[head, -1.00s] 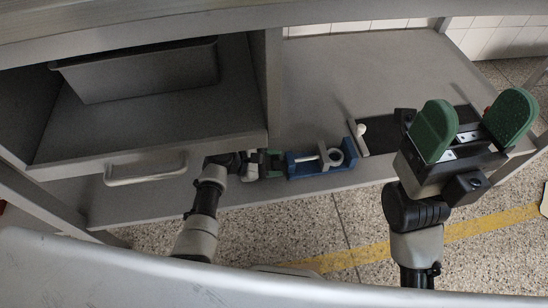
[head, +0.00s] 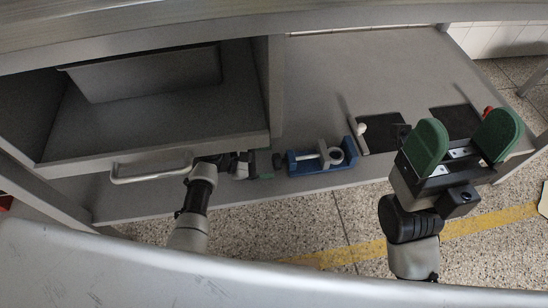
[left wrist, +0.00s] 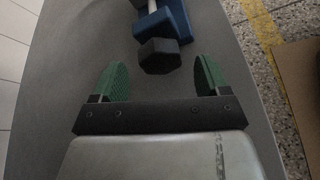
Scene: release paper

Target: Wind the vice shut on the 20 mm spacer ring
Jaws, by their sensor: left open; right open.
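The blue vice (head: 322,166) sits on the lower shelf in the head view, its dark hex knob (head: 277,160) at its left end. The grey spacer ring (head: 337,155) is at the vice's right part, beside the light grey screw and jaw piece (head: 323,154); I cannot tell whether they touch. My left gripper (head: 265,165) is open and empty, just left of the knob. In the left wrist view, the knob (left wrist: 159,56) is just beyond the two green fingertips, roughly between their lines, with the blue vice (left wrist: 174,20) behind it. My right gripper (head: 459,146) is open and empty, raised at the right.
A drawer handle (head: 151,167) and a grey bin (head: 145,72) are at the left. A post (head: 275,85) stands behind the vice. A white-knobbed lever (head: 361,129) and dark mats (head: 381,130) are right of the vice.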

